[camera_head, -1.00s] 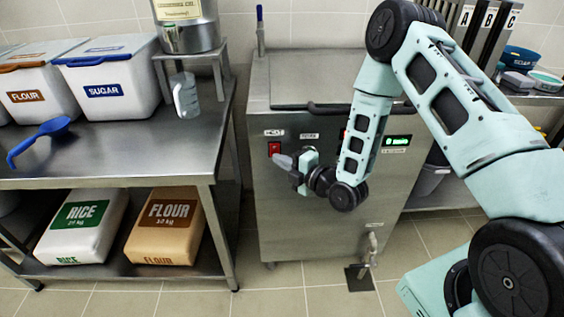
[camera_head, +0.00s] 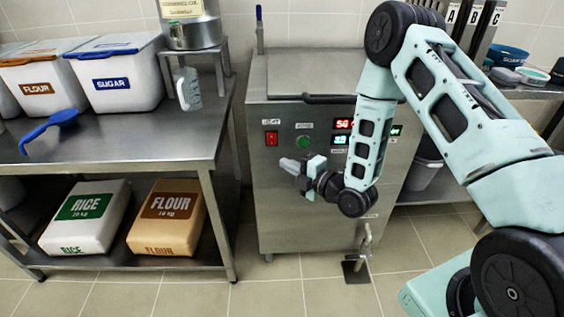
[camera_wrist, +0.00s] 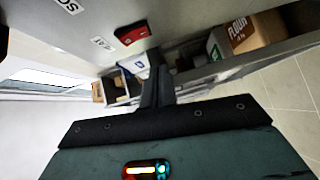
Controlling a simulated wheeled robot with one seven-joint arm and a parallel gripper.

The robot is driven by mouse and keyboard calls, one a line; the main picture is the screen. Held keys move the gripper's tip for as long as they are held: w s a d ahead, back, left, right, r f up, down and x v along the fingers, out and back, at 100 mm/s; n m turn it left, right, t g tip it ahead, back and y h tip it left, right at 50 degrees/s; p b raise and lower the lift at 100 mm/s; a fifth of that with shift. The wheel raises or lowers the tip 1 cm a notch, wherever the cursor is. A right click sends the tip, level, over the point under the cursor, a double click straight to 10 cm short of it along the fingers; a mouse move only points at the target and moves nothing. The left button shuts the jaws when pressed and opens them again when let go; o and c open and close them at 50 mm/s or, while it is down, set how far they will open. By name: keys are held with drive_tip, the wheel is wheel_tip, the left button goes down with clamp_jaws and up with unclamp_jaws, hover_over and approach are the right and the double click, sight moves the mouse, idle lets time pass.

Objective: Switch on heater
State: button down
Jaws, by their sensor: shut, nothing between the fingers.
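The stockpot unit (camera_head: 300,200) is a steel cabinet in the middle of the head view. Its red heat switch (camera_head: 271,138) sits on the upper left of the front panel, and it also shows in the wrist view (camera_wrist: 132,34). A green round button (camera_head: 303,142) and lit red and blue displays (camera_head: 342,131) are to its right. My gripper (camera_head: 284,163) is shut and empty, in front of the panel, below and slightly right of the switch. It appears apart from the switch. I cannot tell whether the switch is on or off.
A steel table (camera_head: 120,145) stands at left, with flour and sugar bins, a blue scoop (camera_head: 48,128) and a measuring jug (camera_head: 187,88). Rice and flour sacks lie on its lower shelf. A drain tap (camera_head: 366,240) juts from the cabinet's lower front.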

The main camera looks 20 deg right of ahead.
drive_tip(key=v, duration=0.6)
drive_tip(key=shift+f, duration=0.55)
